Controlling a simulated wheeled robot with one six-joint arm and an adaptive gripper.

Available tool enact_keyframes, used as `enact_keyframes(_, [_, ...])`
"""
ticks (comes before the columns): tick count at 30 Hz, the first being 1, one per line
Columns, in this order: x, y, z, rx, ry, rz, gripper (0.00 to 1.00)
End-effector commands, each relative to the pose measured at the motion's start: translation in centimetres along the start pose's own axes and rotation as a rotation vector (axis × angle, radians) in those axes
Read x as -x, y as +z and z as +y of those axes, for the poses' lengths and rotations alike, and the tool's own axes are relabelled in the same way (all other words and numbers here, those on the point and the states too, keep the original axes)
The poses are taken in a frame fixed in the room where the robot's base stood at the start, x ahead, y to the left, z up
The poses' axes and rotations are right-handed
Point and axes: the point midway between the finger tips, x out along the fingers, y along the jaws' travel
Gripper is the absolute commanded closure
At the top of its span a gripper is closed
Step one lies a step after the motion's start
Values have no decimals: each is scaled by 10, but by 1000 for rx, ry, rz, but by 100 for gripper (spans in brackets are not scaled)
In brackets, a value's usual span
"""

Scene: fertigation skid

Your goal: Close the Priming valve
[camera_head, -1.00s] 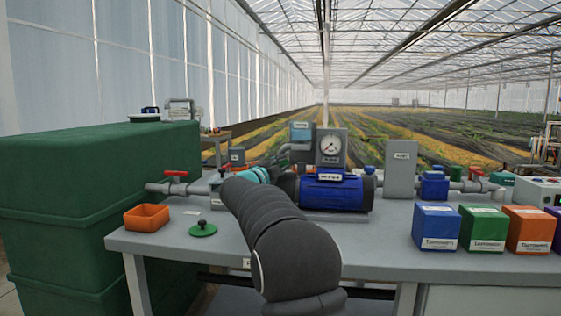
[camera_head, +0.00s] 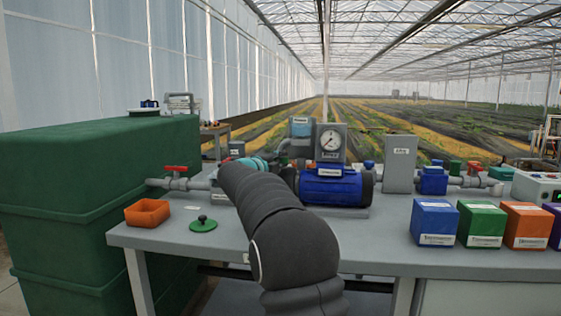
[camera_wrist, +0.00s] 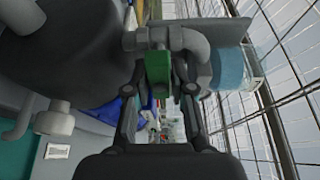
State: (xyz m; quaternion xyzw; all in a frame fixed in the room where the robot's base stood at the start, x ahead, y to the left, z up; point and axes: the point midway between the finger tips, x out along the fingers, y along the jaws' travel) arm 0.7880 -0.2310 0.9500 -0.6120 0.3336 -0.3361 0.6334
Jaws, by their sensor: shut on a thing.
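In the wrist view my gripper (camera_wrist: 163,85) has its two fingers around a green handle (camera_wrist: 157,68) and is shut on it. The handle sits just under a grey pipe elbow (camera_wrist: 180,42). I can read no label there, so I cannot confirm that this is the Priming valve. In the head view my dark arm reaches over the bench to the left of the blue pump (camera_head: 331,187), and it hides the gripper and the handle.
A red-handled valve (camera_head: 176,169) is on the pipe by the green tank (camera_head: 95,185). An orange tray (camera_head: 147,213) and a green lid (camera_head: 203,224) lie at the bench's left. A pressure gauge (camera_head: 331,141) stands behind the pump. Coloured boxes (camera_head: 482,226) line the right.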

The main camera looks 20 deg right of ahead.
Motion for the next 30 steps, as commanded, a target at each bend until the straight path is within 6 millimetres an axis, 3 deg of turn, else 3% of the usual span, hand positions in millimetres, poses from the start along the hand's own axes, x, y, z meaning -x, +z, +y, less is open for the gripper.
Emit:
enact_keyframes(5, [0,-1,2,0,2,2,100])
enact_keyframes(6, [0,-1,2,1,2,2,70])
enact_keyframes(8, [0,0,2,1,2,2,56])
enact_keyframes(20, [6,0,0,1,1,-1,56])
enact_keyframes(30, [65,1,0,1,1,-3,56])
